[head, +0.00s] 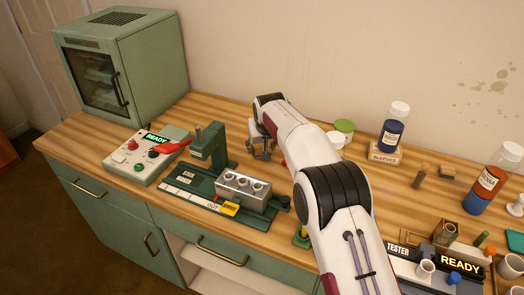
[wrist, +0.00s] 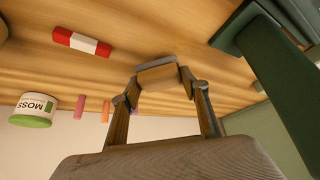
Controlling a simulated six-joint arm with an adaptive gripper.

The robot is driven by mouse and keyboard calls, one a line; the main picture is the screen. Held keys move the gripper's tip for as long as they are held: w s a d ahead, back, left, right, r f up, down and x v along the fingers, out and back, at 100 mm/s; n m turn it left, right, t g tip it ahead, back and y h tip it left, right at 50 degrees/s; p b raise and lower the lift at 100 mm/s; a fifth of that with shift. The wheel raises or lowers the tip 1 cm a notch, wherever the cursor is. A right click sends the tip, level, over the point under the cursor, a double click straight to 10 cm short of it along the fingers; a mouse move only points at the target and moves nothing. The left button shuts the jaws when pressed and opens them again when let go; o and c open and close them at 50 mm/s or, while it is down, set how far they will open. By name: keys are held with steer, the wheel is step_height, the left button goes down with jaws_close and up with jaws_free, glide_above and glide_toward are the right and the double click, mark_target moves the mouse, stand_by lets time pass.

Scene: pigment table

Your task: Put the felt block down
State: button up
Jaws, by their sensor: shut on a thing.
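My gripper (wrist: 160,80) is shut on the felt block (wrist: 158,76), a small block with a tan body and a grey edge, held between the two fingertips in the wrist view. In the head view my gripper (head: 261,150) hangs over the wooden table, right of the green press, with the table behind it. The block is too small to make out there. In the wrist view wooden tabletop shows around the block. I cannot tell whether the block touches the table.
The green press (head: 210,146) and a metal block with holes (head: 243,190) stand left and in front of my gripper. A jar labelled MOSS (wrist: 34,110) and a red-and-white block (wrist: 82,43) lie nearby. A control box (head: 147,158) is farther left.

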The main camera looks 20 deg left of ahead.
steer(key=shift+f, duration=1)
steer(key=shift+f, duration=0.15)
steer(key=o, duration=1.1)
steer(key=shift+v, duration=1.5)
steer(key=v, duration=0.9)
steer(key=shift+r, duration=0.2)
